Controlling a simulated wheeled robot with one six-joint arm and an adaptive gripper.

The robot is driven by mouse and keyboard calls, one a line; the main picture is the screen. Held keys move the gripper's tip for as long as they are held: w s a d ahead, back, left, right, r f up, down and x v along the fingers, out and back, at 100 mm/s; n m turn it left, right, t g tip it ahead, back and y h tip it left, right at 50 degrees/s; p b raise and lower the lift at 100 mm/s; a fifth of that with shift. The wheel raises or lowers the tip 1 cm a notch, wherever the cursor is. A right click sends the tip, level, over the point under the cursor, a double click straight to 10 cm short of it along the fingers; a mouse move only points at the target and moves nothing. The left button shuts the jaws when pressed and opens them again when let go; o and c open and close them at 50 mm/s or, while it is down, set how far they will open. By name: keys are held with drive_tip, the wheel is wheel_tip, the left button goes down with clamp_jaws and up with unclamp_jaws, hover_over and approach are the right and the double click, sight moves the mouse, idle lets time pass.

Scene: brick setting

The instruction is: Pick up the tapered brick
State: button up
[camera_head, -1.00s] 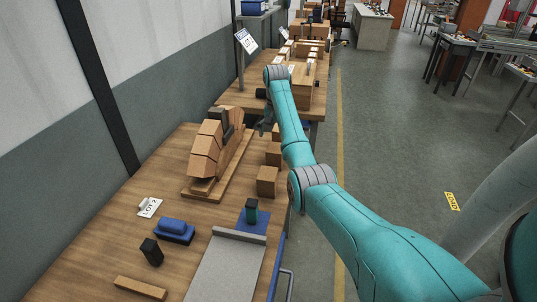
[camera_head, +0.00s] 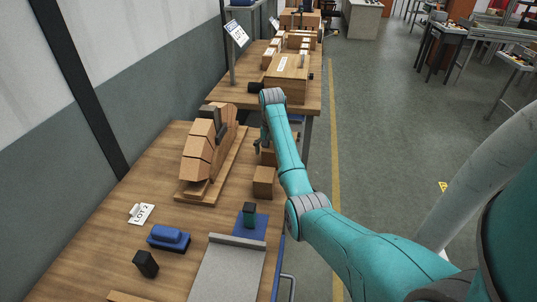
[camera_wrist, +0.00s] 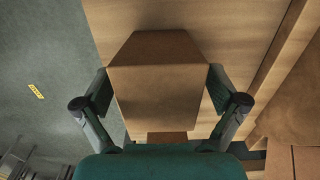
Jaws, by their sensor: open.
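In the wrist view a tan brick (camera_wrist: 158,88) with a tapered end lies below my gripper (camera_wrist: 160,92). The two fingers are open, one on each side of the brick, and I see no grip on it. I cannot tell how far the fingertips are above it. In the head view my gripper (camera_head: 261,141) hangs over the right side of the bench, partly hidden by my arm. A brick (camera_head: 263,182) stands in front of it, with another partly hidden behind. I cannot tell which of these is the one in the wrist view.
A wooden arch of bricks (camera_head: 198,150) stands on a base board (camera_head: 195,196) left of my gripper. The bench edge and open floor are to the right.

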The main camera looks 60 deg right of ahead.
drive_tip(key=c, duration=1.5)
